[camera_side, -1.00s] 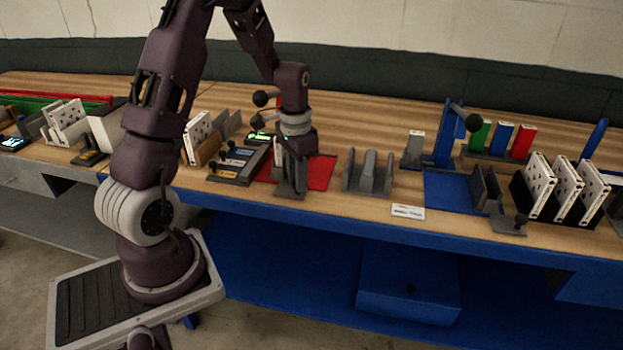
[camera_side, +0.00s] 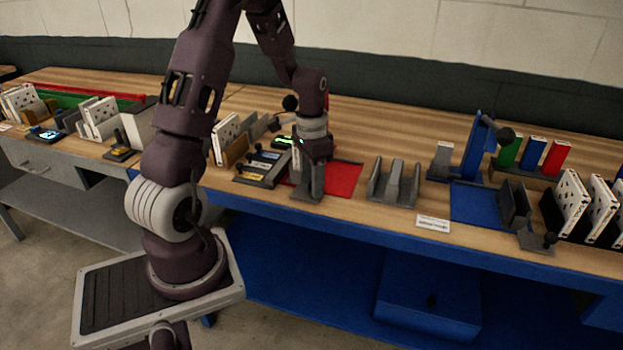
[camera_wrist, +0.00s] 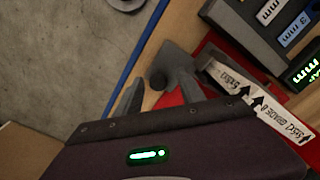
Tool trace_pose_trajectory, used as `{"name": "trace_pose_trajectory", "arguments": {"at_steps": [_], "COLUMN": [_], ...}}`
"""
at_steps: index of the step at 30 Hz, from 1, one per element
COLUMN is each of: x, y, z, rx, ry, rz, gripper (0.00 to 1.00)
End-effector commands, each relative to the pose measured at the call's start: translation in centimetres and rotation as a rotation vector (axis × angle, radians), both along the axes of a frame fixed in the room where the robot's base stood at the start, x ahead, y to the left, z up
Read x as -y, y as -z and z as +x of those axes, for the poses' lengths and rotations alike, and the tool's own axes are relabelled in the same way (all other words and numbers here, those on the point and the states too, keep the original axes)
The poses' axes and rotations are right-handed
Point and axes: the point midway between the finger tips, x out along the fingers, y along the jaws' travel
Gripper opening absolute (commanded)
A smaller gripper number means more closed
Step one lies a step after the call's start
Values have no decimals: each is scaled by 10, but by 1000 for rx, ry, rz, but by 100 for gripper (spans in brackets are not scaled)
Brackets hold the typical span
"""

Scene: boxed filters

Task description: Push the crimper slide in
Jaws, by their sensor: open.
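In the wrist view a grey slide piece with a round dark knob (camera_wrist: 158,78) stands at the bench edge; I take it to be the crimper slide. My gripper (camera_wrist: 160,94) is open, one dark finger on each side of the knob. I cannot tell whether either finger touches it. In the side view my gripper (camera_side: 311,168) is low over the left part of the red mat (camera_side: 344,178), hiding most of the crimper.
A grey double-slot holder (camera_side: 394,184) stands to the right. Farther right are a blue press (camera_side: 472,148), a blue mat (camera_side: 482,205) and upright white filters (camera_side: 572,205). Some bench behind is clear.

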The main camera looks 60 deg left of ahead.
Motion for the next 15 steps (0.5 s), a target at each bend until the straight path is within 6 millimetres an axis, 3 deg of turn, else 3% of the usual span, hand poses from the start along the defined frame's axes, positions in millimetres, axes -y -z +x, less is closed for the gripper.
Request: {"name": "trace_pose_trajectory", "arguments": {"at_steps": [5, 11, 15], "x": [15, 52, 49], "y": [0, 0, -41], "z": [15, 52, 51], "rx": [1, 2, 7], "ry": [6, 8, 1], "rz": [0, 0, 2], "gripper": [46, 46, 46]}}
